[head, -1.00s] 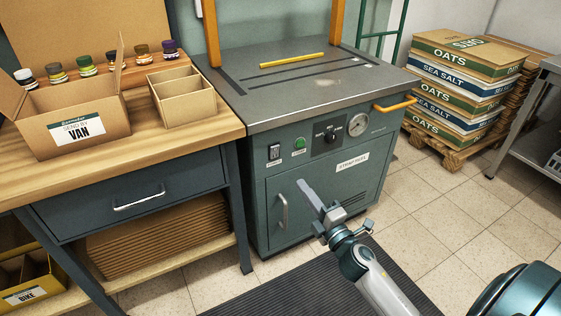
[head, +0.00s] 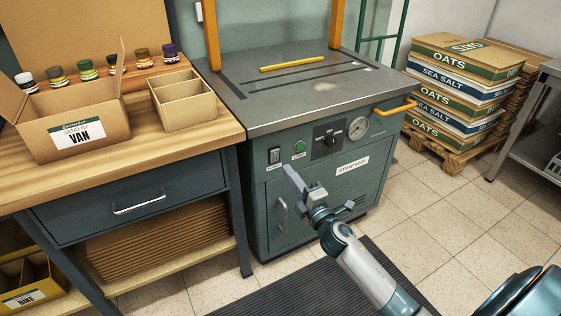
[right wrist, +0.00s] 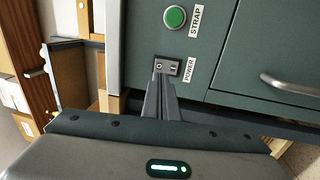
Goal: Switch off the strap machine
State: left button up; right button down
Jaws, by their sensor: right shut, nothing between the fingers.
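The strap machine (head: 310,102) is a teal cabinet with a grey metal top. On its front, a black power switch (head: 274,155) sits at the upper left, left of a green button (head: 299,147). In the wrist view the tips overlap the switch's lower edge; contact cannot be told. My left gripper is out of view.
A workbench (head: 200,132) with an open VAN box (head: 110,135) and jars stands at left. Sacks (head: 455,90) are stacked on a pallet at right. A dark mat (head: 270,297) lies in front.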

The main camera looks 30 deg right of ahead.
aim_at(276, 152)
jog(key=w, duration=0.5)
jog(key=shift+r, duration=0.35)
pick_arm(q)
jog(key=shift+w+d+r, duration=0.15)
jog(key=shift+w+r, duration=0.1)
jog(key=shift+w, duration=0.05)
pick_arm(e)
jog(key=shift+w, duration=0.55)
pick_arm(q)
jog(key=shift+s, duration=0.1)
pick_arm(e)
jog(key=shift+r, duration=0.15)
jog(key=r+p, duration=0.1)
jog(key=p, duration=0.3)
jog(key=shift+w+g, duration=0.2)
jog(key=shift+g, duration=0.2)
jog(key=shift+f, duration=0.3)
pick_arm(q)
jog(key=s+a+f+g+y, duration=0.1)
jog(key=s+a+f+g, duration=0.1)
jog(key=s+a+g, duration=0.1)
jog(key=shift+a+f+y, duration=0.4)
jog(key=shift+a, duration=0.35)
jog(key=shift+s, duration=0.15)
pick_arm(e)
jog(key=shift+r, duration=0.1)
